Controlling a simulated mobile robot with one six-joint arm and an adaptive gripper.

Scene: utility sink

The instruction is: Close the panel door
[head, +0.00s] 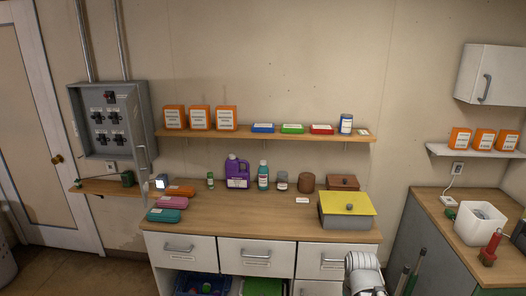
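The grey electrical panel (106,146) is fixed to the wall at the left, beside the white room door. Its front is uncovered and shows several dark switches. The panel door (145,132) looks open. It stands out from the panel's right side and is seen nearly edge-on, with a pale upright handle-like piece low on it. A white rounded part of my arm shows at the bottom edge, right of the middle, far from the panel. My gripper's fingers are not visible.
A wooden counter (245,207) with bottles, coloured cases and a yellow-lidded box (346,204) fills the middle. A small shelf (90,186) sits below the panel. A long shelf (280,135) with boxes runs right of it. Some floor shows at lower left.

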